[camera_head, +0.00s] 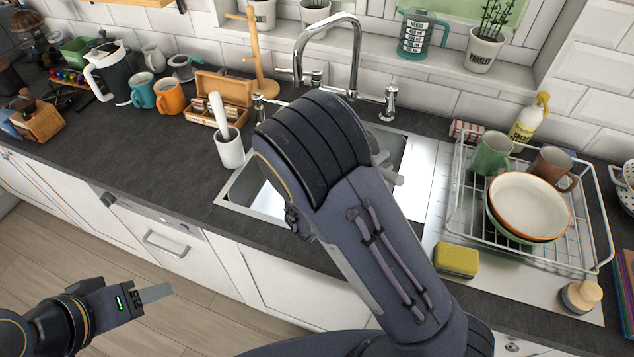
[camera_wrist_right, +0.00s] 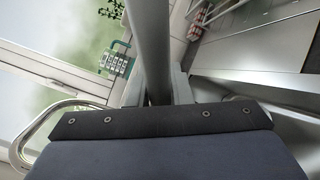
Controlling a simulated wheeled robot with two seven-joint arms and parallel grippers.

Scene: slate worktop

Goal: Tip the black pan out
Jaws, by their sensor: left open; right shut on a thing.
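My right gripper (camera_wrist_right: 157,92) is shut on a grey, rod-like handle (camera_wrist_right: 150,40) that runs up out of the right wrist view. I take it as the black pan's handle, but the pan's body does not show in either view. In the head view my right arm reaches over the steel sink (camera_head: 240,196) and covers much of it. Only grey bits of that gripper show past the arm. My left gripper (camera_head: 158,292) is open and empty, low at the left, over the floor in front of the cabinets.
A dish rack (camera_head: 600,240) with bowls and mugs stands right of the sink, with a yellow sponge (camera_head: 457,261) in front. The tap (camera_head: 355,50) rises behind the sink. A white utensil pot (camera_head: 229,150) stands at its left. The counter further left has free room.

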